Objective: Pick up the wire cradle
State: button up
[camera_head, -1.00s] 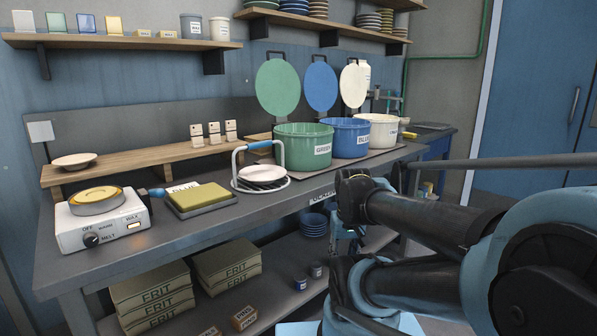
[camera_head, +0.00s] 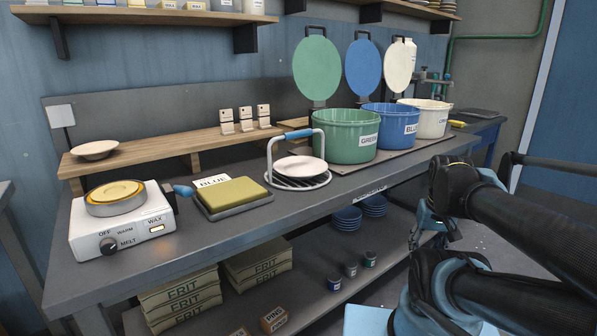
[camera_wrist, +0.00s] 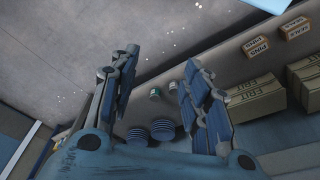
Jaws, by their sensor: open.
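The wire cradle (camera_head: 271,172) stands on the bench, a round wire base with an upright loop and a blue grip (camera_head: 299,134) on top. A pale plate (camera_head: 300,166) lies in it. The cradle stands just left of the green pot. My gripper (camera_wrist: 158,80) is open and empty in the wrist view, facing the floor and the lower shelf. In the head view my arm is at the right, in front of the bench and well apart from the cradle. The fingertips are hard to make out there.
Green (camera_head: 345,137), blue (camera_head: 391,131) and cream (camera_head: 427,118) pots with raised lids stand right of the cradle. A yellow sponge-like pad (camera_head: 232,194) and a wax warmer (camera_head: 122,222) stand left. The lower shelf holds FRIT boxes (camera_head: 180,290) and blue plates (camera_head: 348,218).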

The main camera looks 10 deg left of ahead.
jog(key=w+a+r+m+g+y, duration=0.1)
jog(key=w+a+r+m, duration=0.1)
jog(key=w+a+r, duration=0.75)
jog(key=w+a+r+m+g+y, duration=0.15)
jog(key=w+a+r, duration=0.45)
jog(key=r, duration=0.6)
jog(key=w+a+r+m+g+y, duration=0.1)
jog(key=w+a+r+m+y, duration=0.15)
jog(key=w+a+r, duration=0.6)
jog(key=w+a+r+m, duration=0.2)
jog(key=a+r, duration=0.6)
jog(key=a, duration=0.3)
send_near(296, 133)
jog(key=shift+g, duration=0.35)
jog(key=a+f, duration=0.1)
jog(key=w+f, duration=0.1)
jog(key=f, duration=0.1)
jog(key=a+f, duration=0.1)
jog(key=f, duration=0.1)
jog(key=shift+w+a, duration=0.15)
jog(key=shift+a, duration=0.15)
jog(key=shift+x, duration=2.65)
jog(key=shift+d+f, duration=0.15)
jog(key=shift+f, duration=0.2)
grip_shut()
